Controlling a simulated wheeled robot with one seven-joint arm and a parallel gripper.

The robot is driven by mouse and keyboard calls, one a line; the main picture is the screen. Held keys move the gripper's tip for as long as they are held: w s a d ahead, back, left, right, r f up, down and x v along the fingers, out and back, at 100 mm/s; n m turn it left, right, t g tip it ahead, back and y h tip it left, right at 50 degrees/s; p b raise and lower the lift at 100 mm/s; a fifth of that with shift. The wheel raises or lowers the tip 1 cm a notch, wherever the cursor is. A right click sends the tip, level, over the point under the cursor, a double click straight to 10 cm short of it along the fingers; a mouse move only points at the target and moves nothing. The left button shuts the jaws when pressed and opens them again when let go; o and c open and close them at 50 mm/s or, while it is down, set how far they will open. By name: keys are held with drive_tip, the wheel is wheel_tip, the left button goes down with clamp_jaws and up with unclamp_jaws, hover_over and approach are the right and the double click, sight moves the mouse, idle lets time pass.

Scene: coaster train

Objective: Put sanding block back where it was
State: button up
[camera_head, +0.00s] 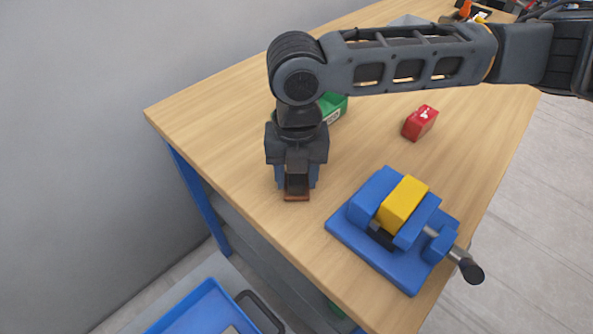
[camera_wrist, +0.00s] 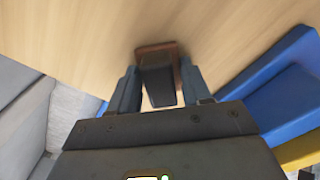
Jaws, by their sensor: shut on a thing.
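The sanding block (camera_head: 296,191) is a small dark block with a brown base, low over or on the wooden tabletop near its front edge; I cannot tell whether it touches. My gripper (camera_head: 297,180) points down and is shut on it. In the wrist view the sanding block (camera_wrist: 157,75) sits between the two fingers of my gripper (camera_wrist: 153,92), with its brown edge facing the table. The arm and fingers hide part of the block in the head view.
A blue vise (camera_head: 408,272) holding a yellow block (camera_head: 403,204) stands to the right of my gripper. A red block (camera_head: 419,123) lies behind it, and a green box (camera_head: 334,107) is partly hidden by my arm. A blue tray (camera_head: 205,308) is below the table's edge.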

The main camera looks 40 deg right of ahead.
drive_tip(key=shift+f, duration=0.2)
drive_tip(key=o, duration=1)
drive_tip(key=shift+r, duration=0.1)
wheel_tip(320, 180, up, 12)
drive_tip(key=shift+r, duration=0.15)
